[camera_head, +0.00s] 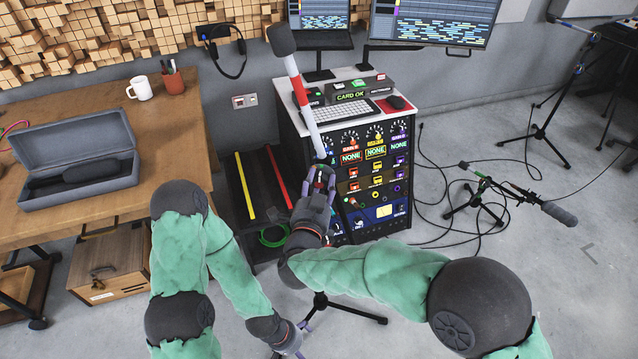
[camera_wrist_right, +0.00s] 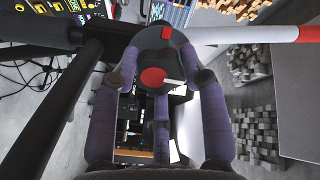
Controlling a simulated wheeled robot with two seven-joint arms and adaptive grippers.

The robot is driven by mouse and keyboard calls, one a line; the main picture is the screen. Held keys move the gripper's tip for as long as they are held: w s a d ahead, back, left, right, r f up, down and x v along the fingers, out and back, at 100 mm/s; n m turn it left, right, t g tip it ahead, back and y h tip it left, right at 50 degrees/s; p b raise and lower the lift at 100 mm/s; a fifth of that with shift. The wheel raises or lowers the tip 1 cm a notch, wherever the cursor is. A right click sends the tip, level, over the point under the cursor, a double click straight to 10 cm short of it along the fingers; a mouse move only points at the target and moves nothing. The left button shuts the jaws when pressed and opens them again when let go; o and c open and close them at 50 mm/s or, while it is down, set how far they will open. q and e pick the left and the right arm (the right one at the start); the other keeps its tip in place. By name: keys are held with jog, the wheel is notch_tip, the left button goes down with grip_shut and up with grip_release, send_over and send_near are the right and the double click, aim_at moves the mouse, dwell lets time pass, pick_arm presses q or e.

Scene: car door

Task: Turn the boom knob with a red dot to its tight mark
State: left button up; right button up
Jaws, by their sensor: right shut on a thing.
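The boom knob (camera_wrist_right: 157,62) is dark, with a round red dot and a short white bar pointing right; a small red mark shows above it. It sits on the boom, whose red and white pole (camera_head: 302,95) rises to a dark end in the head view; the pole (camera_wrist_right: 248,35) runs right in the right wrist view. My right gripper (camera_wrist_right: 160,80) is shut on the knob, purple fingers on both sides and one below. In the head view the right gripper (camera_head: 321,180) covers the knob. My left gripper (camera_head: 298,336) hangs low; its fingers are unclear.
A rack console (camera_head: 375,165) with keyboard and lit panels stands right behind the boom. A wooden desk (camera_head: 190,130) with an open grey case (camera_head: 75,160) is at left. A microphone stand (camera_head: 480,190) and cables lie on the floor at right.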

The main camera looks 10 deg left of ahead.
jog(key=shift+w+d+r, duration=0.1)
jog(key=shift+w+r, duration=0.05)
jog(key=shift+r, duration=0.4)
jog(key=o, duration=1.1)
jog(key=shift+o, duration=0.2)
jog(key=shift+f, duration=0.35)
jog(key=s, duration=1.2)
jog(key=shift+s+a, duration=0.15)
jog(key=shift+a, duration=0.15)
